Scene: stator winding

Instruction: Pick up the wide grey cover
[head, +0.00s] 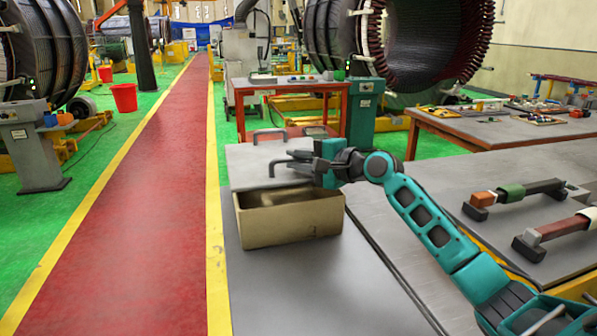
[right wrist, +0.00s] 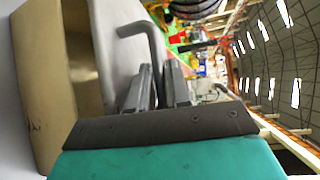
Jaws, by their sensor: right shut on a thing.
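The wide grey cover (head: 248,170) is a flat light-grey plate at the back edge of an open tan box (head: 285,226) in the head view. My right gripper (head: 308,168) is shut on the cover's dark bar handle (head: 283,163). In the right wrist view the bent handle (right wrist: 152,42) runs down to my right gripper's fingers (right wrist: 158,88), with the pale cover (right wrist: 122,45) beside the box (right wrist: 42,85). The box's inside shows partly. I cannot tell whether the cover is clear of the surface beneath. My left gripper is out of view.
A second dark handle (head: 268,134) stands just behind the cover. The grey worktop (head: 290,290) is bare in front of the box. Two bar-handled tools (head: 515,193) lie on the right-hand table. A red-framed table (head: 290,84) stands behind.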

